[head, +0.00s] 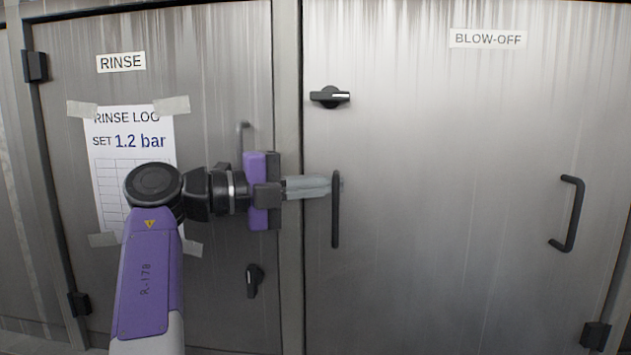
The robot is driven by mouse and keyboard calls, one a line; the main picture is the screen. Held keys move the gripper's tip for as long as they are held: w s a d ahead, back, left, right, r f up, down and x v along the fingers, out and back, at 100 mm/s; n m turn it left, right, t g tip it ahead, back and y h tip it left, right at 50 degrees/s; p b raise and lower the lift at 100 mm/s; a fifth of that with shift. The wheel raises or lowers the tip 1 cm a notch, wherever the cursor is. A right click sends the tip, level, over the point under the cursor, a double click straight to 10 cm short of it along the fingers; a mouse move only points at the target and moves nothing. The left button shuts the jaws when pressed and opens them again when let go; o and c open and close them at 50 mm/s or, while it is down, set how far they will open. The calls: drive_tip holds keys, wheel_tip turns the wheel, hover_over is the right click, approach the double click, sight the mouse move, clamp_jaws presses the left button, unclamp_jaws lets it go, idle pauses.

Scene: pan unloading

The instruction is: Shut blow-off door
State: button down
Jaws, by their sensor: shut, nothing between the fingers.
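The blow-off door (450,240) is the grey metal panel on the right, with its BLOW-OFF label (488,38) at the top. Its left edge lies along the post, with no clear gap in view. A black latch knob (330,96) near that edge lies horizontal, its white mark to the right. Below it is a vertical black bar handle (335,225). My gripper (328,187) reaches in from the left, shut and empty, its grey fingertips at the upper part of this handle. I cannot tell whether they touch it.
The post (289,90) stands between the doors. A second black handle (572,215) and a hinge (595,335) are at the right.

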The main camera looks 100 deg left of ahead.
drive_tip(key=v, duration=0.7)
drive_tip(key=shift+s+d, duration=0.15)
drive_tip(key=shift+s, duration=0.15)
drive_tip(key=shift+f, duration=0.1)
